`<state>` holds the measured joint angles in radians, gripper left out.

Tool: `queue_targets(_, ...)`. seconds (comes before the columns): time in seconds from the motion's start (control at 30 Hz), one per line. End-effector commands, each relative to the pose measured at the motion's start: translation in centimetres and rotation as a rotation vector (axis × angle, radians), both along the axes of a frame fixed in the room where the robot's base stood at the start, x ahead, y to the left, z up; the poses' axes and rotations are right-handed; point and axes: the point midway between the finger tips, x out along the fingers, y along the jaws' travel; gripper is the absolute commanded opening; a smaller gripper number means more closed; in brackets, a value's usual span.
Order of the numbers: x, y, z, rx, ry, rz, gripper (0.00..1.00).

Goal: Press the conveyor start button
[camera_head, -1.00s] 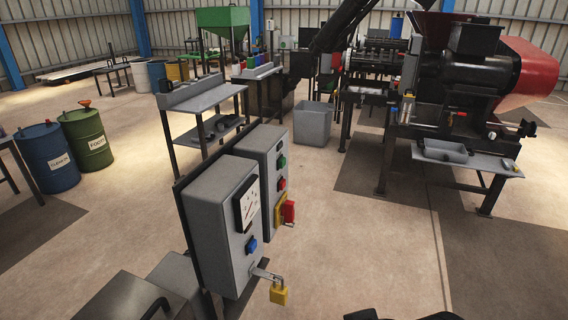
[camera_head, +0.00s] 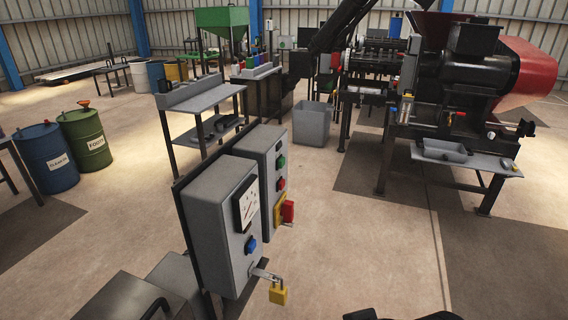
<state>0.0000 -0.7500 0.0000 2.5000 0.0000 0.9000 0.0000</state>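Two grey control boxes stand side by side on a post in the middle foreground. The farther box (camera_head: 254,150) carries a green button (camera_head: 282,162), a red button (camera_head: 281,184) below it, and a red rotary switch (camera_head: 287,211) on a yellow plate. The nearer box (camera_head: 210,232) has a white dial gauge (camera_head: 249,204), a blue knob (camera_head: 251,245) and a lever with a yellow padlock (camera_head: 278,294). No label naming the conveyor is readable, but the green button looks like a start button. My gripper is not recognisable; only dark pieces show at the bottom edge, nothing touching the buttons.
The black and red press machine (camera_head: 460,85) with a front tray (camera_head: 443,151) stands at right. A grey bin (camera_head: 312,124) and a metal bench (camera_head: 205,96) stand behind the boxes. Blue (camera_head: 47,158) and green (camera_head: 87,140) drums are at left. Floor right of the boxes is clear.

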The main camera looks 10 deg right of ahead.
Motion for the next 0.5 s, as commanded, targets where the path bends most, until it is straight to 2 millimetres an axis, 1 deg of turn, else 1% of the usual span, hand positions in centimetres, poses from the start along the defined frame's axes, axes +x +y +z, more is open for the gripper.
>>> queue_targets(0.03, 0.00, 0.00, 0.00, 0.000, 0.000, 0.000, 0.34)
queue_targets(0.2, 0.00, 0.00, 0.00, 0.000, 0.000, 0.000, 0.08)
queue_targets(0.27, 0.00, 0.00, 0.00, 0.000, 0.000, 0.000, 0.00)
queue_targets(0.5, 0.00, 0.00, 0.00, 0.000, 0.000, 0.000, 0.00)
